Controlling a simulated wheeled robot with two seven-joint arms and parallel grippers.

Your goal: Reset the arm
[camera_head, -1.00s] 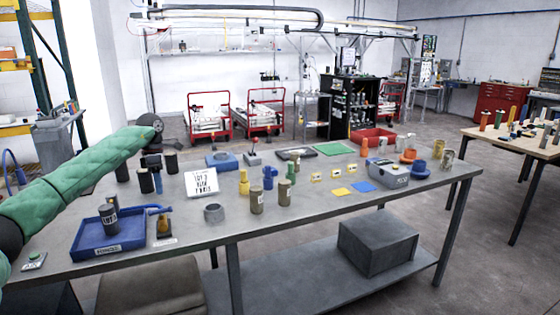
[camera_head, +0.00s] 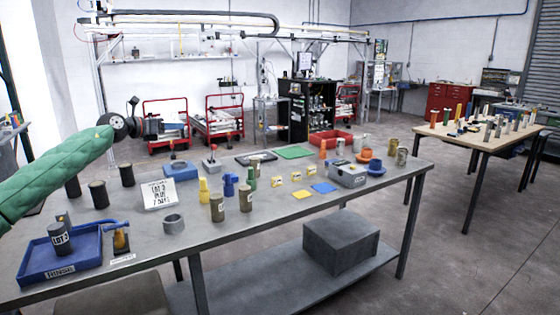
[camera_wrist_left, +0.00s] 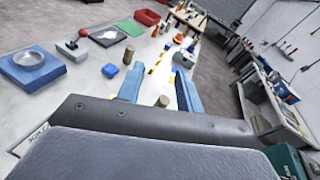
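My left arm (camera_head: 60,175), in a green quilted sleeve, comes in from the left and reaches over the back left of the grey table (camera_head: 270,226). Its wrist is raised above the tabletop, and the hand beyond it is small and partly hidden in the head view. In the left wrist view my left gripper (camera_wrist_left: 158,74) has its two blue fingers spread apart. Nothing is clamped between them; a tan cylinder (camera_wrist_left: 162,101) shows in the gap, seemingly on the table beyond. My right arm and gripper are out of view.
A blue tray (camera_head: 90,271) with a dark can sits at the front left. Dark cylinders (camera_head: 98,194) stand below the arm. A white sign (camera_head: 158,194), a grey ring (camera_head: 174,223) and several coloured cylinders fill the middle. A wooden table (camera_head: 478,141) stands at right.

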